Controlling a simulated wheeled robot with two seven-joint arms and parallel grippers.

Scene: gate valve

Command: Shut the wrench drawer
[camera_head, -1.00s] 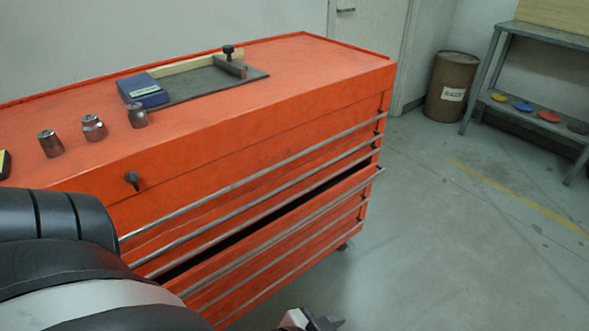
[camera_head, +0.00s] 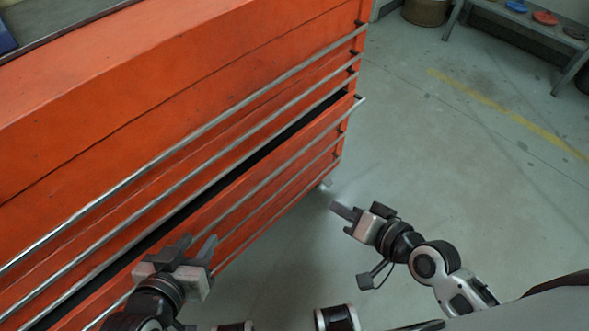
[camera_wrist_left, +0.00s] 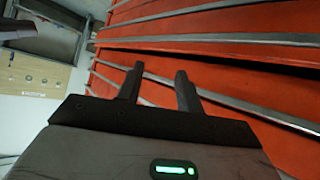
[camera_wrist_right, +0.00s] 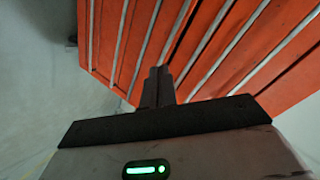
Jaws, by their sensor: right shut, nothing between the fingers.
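The wrench drawer (camera_head: 260,170) is taken to be the one in the orange cabinet that stands slightly out, with a dark gap above its front. Its contents are hidden. My left gripper (camera_head: 199,245) is open, in front of the cabinet's drawer fronts in the head view. In the left wrist view its fingers (camera_wrist_left: 158,82) are spread with orange fronts and bars behind; contact cannot be told. My right gripper (camera_head: 340,209) is shut and empty, over the floor right of the cabinet's corner. In the right wrist view its fingertips (camera_wrist_right: 158,75) meet, pointing at the drawer fronts.
Long metal handle bars (camera_head: 230,110) run along the other drawers, which look shut. Open grey floor (camera_head: 440,160) lies right of the cabinet. A brown drum (camera_head: 426,10) and a metal shelf (camera_head: 520,30) stand at the back.

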